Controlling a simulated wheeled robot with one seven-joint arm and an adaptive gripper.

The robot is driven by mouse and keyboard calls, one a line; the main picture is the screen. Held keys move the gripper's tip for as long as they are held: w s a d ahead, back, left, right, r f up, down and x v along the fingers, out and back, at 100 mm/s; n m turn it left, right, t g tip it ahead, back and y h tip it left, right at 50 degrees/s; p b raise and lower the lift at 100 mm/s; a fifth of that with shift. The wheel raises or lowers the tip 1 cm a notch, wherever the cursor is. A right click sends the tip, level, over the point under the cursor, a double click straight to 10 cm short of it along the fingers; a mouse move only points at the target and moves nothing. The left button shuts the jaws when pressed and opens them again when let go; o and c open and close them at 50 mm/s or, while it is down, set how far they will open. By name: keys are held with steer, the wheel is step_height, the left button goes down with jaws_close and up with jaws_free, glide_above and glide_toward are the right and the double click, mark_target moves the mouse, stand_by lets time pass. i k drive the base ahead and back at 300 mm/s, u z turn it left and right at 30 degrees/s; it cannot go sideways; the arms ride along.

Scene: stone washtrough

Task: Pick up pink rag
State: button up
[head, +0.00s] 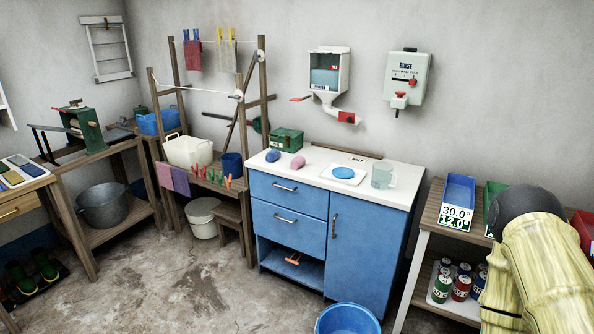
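A small crumpled pink rag (298,162) lies on the white top of the blue cabinet, towards its left end. A similar crumpled blue rag (272,156) lies just left of it, a small gap apart. A green box (286,140) stands behind the two. My gripper is not in view; only a pale yellow part of my arm with a dark round joint shows at the lower right, well away from the pink rag.
The white countertop (388,193) also holds a blue disc on a white board (328,173) and a clear beaker (382,176). A wooden drying rack (247,120) stands left. A blue basin (347,320) sits on the floor in front. The floor left of it is mostly clear.

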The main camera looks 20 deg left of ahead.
mark_target(298, 161)
steer(key=u, duration=0.65)
steer(key=i, duration=0.4)
steer(key=u, duration=1.15)
steer(key=i, duration=1.9)
steer(key=z, duration=0.7)
